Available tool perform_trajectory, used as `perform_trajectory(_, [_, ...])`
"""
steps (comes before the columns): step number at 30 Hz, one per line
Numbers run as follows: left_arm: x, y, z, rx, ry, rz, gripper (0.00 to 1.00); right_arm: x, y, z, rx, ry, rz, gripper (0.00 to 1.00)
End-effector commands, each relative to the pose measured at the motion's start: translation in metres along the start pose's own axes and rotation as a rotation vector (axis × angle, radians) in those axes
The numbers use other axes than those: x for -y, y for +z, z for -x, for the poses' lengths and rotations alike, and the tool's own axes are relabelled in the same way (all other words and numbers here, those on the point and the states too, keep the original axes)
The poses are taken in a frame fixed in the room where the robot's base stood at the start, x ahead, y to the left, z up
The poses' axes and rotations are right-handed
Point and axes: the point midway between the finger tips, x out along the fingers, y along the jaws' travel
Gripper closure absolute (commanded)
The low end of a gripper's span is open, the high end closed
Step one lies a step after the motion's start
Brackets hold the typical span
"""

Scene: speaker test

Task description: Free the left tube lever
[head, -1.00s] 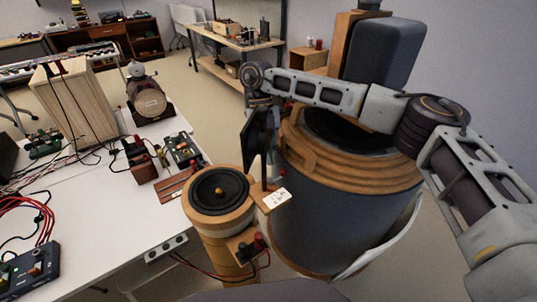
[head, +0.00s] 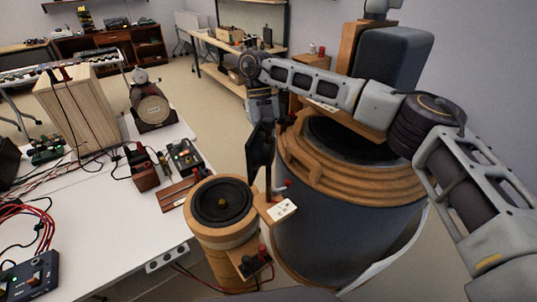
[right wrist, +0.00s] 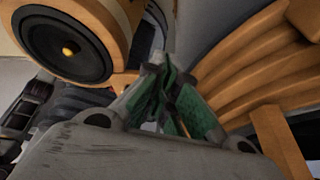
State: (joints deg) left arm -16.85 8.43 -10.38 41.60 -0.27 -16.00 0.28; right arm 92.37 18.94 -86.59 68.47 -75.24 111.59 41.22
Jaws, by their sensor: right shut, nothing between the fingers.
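A wooden tube (head: 217,258) with a black speaker cone (head: 221,203) on top stands beside the white table. A wooden bracket with a white label plate (head: 281,210) sticks out at its right. A small grey lever with a red tip (head: 286,184) shows just above that plate. My right gripper (head: 268,184) reaches down beside the lever, partly hidden behind a dark panel; I cannot tell whether it touches the lever. In the right wrist view my right gripper (right wrist: 160,80) has its green pads together, with nothing between them, beside the speaker cone (right wrist: 65,45). My left gripper is out of view.
A large dark drum with wooden rings (head: 345,225) stands close at the right, under my right arm. The white table (head: 110,230) at the left holds wired boards, boxes and a round instrument (head: 152,107). Red and black terminals (head: 254,262) stick out of the tube's front.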

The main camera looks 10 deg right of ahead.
Motion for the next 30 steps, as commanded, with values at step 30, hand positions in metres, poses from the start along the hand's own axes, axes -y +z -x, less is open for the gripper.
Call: perform_trajectory(30, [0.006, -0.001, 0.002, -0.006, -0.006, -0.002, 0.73, -0.002, 0.000, 0.058, 0.003, 0.004, 0.000, 1.00])
